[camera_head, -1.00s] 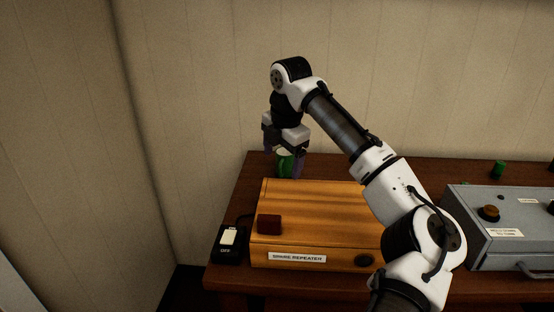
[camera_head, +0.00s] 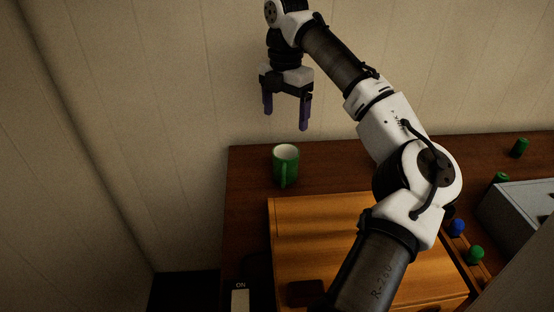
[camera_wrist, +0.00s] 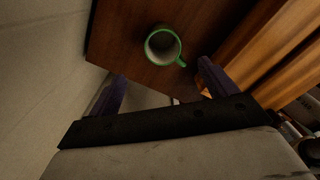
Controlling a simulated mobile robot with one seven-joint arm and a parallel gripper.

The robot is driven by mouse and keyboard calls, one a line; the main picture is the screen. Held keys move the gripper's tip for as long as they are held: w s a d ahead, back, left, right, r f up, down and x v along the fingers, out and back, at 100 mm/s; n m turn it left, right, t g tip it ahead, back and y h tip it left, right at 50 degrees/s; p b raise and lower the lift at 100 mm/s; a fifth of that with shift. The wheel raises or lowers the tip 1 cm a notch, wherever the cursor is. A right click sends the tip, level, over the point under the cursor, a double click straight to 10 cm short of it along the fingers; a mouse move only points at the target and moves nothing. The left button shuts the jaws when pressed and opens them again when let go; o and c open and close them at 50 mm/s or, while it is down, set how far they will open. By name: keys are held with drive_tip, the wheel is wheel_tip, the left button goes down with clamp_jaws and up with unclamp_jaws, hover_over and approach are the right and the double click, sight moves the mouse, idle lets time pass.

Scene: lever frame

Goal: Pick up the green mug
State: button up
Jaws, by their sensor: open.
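The green mug (camera_head: 286,165) stands upright on the brown table, near its back left corner, behind the wooden box. Its inside is pale and its handle faces the camera in the head view. In the wrist view the mug (camera_wrist: 162,46) is seen from above, with its handle at the lower right. My gripper (camera_head: 286,120) is open and empty, above the mug and apart from it. In the wrist view its two purple fingers (camera_wrist: 162,84) are spread wide, with the mug beyond their tips.
The wooden box (camera_head: 320,235) stands just in front of the mug. A grey box (camera_head: 520,212) is at the right, with small green and blue pieces (camera_head: 457,227) near it. A wall (camera_head: 190,80) rises behind the table (camera_head: 245,190). A switch (camera_head: 240,298) is at lower left.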

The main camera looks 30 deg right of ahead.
hover_over(286, 156)
drive_tip(key=s+a, duration=0.2)
wheel_tip(286, 156, down, 7)
drive_tip(key=shift+s+f+p, duration=0.15)
drive_tip(key=shift+f+p, duration=0.05)
drive_tip(key=shift+f, duration=1.35)
drive_tip(key=shift+s+f+p, duration=0.1)
drive_tip(key=shift+f+p, duration=0.1)
drive_tip(key=shift+f, duration=1.35)
drive_tip(key=c, duration=1.2)
